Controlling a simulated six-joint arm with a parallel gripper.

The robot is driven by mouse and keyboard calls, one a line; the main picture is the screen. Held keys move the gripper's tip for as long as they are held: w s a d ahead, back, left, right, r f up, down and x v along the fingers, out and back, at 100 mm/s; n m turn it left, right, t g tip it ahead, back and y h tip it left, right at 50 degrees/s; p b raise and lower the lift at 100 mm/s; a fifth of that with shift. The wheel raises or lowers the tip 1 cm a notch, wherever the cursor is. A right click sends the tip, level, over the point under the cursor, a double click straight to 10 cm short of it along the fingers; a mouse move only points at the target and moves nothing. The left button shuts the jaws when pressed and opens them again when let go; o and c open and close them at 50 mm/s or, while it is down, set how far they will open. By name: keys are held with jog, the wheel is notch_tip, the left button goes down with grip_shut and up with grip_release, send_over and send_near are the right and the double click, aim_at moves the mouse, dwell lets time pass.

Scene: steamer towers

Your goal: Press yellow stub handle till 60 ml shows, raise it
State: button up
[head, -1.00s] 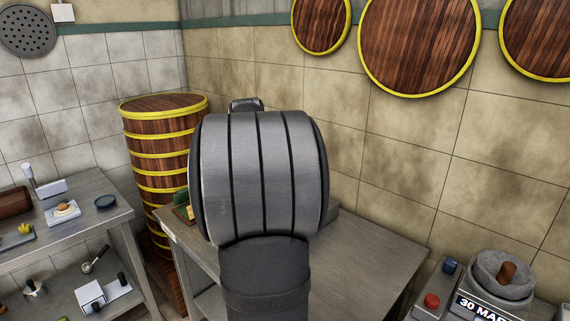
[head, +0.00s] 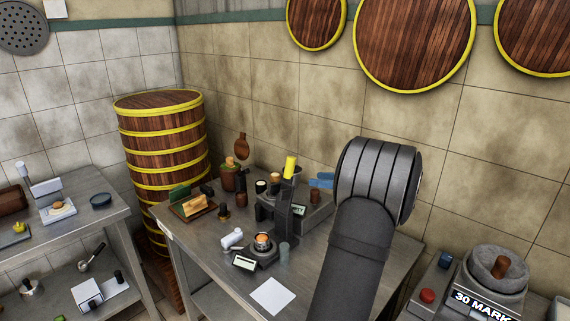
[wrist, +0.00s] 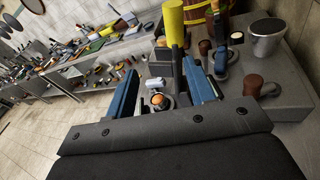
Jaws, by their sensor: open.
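The yellow stub handle (head: 290,166) stands upright on the dark lever press (head: 283,207) on the metal table. It also shows in the wrist view (wrist: 170,24), beyond my fingertips. My gripper (wrist: 162,66) is open and empty, its two blue fingers apart, and no contact with the handle shows. In the head view, a blue part of it shows just right of the handle; my arm hides the rest. A small cup with orange-brown contents (head: 262,241) stands below the press at its front. A small display (head: 244,262) sits before it, its reading too small to tell.
A white sheet (head: 272,295) lies at the table's front. A small white item (head: 232,238) and a grey cylinder (head: 284,252) flank the cup. A board with a yellowish block (head: 195,206) and wooden-handled tools stand left of the press. Stacked steamers (head: 165,165) rise behind.

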jog(key=d+m+t, duration=0.2)
jog(key=d, duration=0.2)
send_over(285, 186)
jog(key=w, duration=0.3)
jog(key=shift+s+r+y, duration=0.15)
jog(key=shift+r+y, duration=0.15)
jog(key=shift+r, duration=0.1)
jog(key=c, duration=1)
